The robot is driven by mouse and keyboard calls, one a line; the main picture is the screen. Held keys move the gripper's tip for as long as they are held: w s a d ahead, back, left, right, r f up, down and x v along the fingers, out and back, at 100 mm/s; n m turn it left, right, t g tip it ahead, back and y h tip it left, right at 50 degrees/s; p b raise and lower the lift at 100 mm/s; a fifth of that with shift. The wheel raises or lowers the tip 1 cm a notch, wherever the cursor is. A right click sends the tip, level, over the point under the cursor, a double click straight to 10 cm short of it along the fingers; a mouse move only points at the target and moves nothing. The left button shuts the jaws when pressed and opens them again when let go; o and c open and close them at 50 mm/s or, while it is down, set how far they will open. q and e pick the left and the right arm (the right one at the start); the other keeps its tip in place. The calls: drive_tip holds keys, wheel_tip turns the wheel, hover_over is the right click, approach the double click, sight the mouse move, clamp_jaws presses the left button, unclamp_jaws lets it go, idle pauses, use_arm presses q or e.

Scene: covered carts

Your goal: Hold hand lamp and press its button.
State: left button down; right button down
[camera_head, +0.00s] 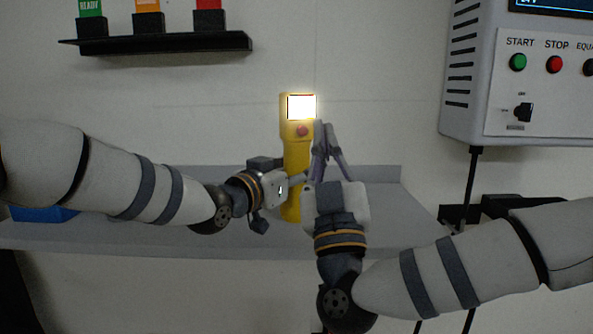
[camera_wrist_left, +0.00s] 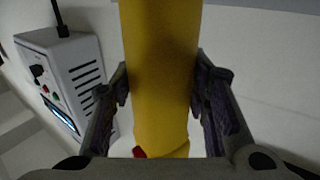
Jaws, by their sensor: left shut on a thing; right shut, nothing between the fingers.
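The yellow hand lamp (camera_head: 297,156) is upright in front of the wall, above the grey shelf, and its square light panel (camera_head: 301,107) glows white. Its red button (camera_head: 302,131) shows just below the panel. My left gripper (camera_head: 292,184) is shut around the lamp's handle from the left. In the left wrist view the yellow handle (camera_wrist_left: 160,70) stands between both fingers, with a bit of the red button (camera_wrist_left: 139,152) low in the picture. My right gripper (camera_head: 320,126) is shut and empty, its fingertips just right of the button. Whether they touch the lamp I cannot tell.
The grey shelf (camera_head: 375,188) spans behind my arms, with a blue bin (camera_head: 42,214) at its left. A control box (camera_head: 480,75) with START and STOP buttons hangs at right. A black rack (camera_head: 155,44) is on the wall at upper left.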

use_arm(q)
drive_tip(key=c, duration=0.8)
unclamp_jaws()
drive_tip(key=shift+s, duration=0.1)
